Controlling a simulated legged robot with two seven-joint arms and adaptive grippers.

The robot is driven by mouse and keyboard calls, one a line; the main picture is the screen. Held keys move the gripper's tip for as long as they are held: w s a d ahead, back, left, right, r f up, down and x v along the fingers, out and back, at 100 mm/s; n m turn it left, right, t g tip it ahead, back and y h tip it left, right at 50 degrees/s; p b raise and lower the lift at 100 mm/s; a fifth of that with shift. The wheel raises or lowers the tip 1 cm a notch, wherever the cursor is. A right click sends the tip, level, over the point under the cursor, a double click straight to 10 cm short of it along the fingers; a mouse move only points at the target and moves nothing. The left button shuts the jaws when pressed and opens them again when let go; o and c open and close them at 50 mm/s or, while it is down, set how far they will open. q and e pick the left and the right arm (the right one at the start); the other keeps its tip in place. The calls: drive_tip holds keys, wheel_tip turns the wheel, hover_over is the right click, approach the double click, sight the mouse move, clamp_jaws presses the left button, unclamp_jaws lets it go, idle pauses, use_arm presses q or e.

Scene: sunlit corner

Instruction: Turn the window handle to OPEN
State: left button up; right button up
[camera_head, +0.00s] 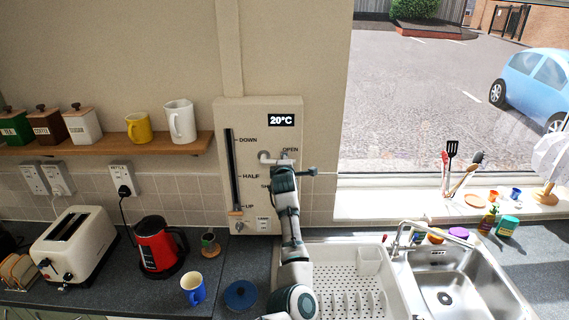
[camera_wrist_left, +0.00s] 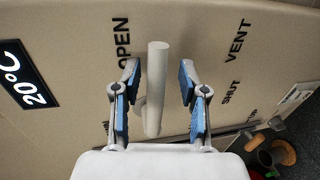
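The window handle is a pale grey bar on the beige wall panel (camera_head: 255,118). In the head view the handle (camera_head: 266,157) lies roughly level, partly hidden by my left gripper (camera_head: 284,166). The printed word OPEN is just above it. In the left wrist view the bar (camera_wrist_left: 156,85) stands between the two blue-padded fingers of my left gripper (camera_wrist_left: 160,72). The fingers are apart, with gaps on both sides of the bar. OPEN is printed to the left of the bar, VENT and SHUT to the right. My right gripper is not in view.
The panel also has a slider (camera_head: 233,175) marked DOWN, HALF and UP, and a 20°C display (camera_head: 281,120). Below are a red kettle (camera_head: 158,248), a blue mug (camera_head: 193,288) and a white drainer (camera_head: 345,275). The window (camera_head: 430,90) is at right.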

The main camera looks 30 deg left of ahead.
use_arm(q)
drive_tip(key=shift+r, duration=0.1)
drive_tip(key=shift+s+d+r, duration=0.15)
drive_tip(key=shift+s+r, duration=0.05)
drive_tip(key=shift+s, duration=0.4)
drive_tip(key=v, duration=1)
drive_tip(key=shift+s+d, duration=0.2)
drive_tip(key=shift+d, duration=0.25)
drive_tip(key=shift+a+f, duration=0.15)
drive_tip(key=shift+f, duration=0.05)
